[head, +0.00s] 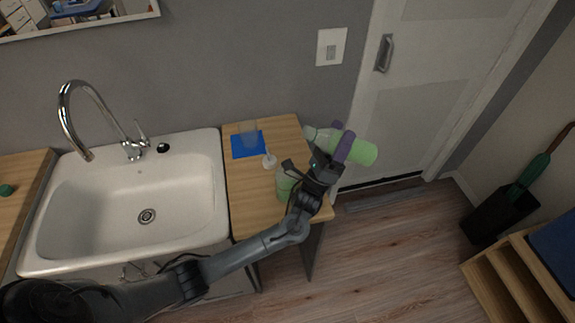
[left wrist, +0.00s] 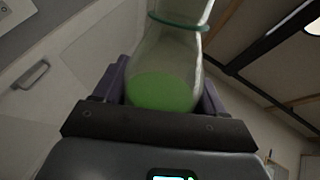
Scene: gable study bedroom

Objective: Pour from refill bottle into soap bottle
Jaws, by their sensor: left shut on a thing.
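My left gripper (head: 340,146) is shut on the refill bottle (head: 364,152), a clear bottle with green liquid. The bottle lies strongly tilted above the counter's right edge, its pale neck to the left and its green base to the right. In the left wrist view the bottle (left wrist: 168,85) sits between the purple fingers, with a green ring around its narrower part. A greenish container (head: 284,186), seemingly the soap bottle, stands on the wooden counter, partly hidden by my arm. A small white pump piece (head: 269,161) is beside it. My right gripper is not in view.
A clear cup (head: 248,131) stands on a blue cloth (head: 240,148) at the back of the counter (head: 240,190). A white sink (head: 60,215) with a tall tap (head: 66,112) is to the left. A white door (head: 420,90) is behind the bottle.

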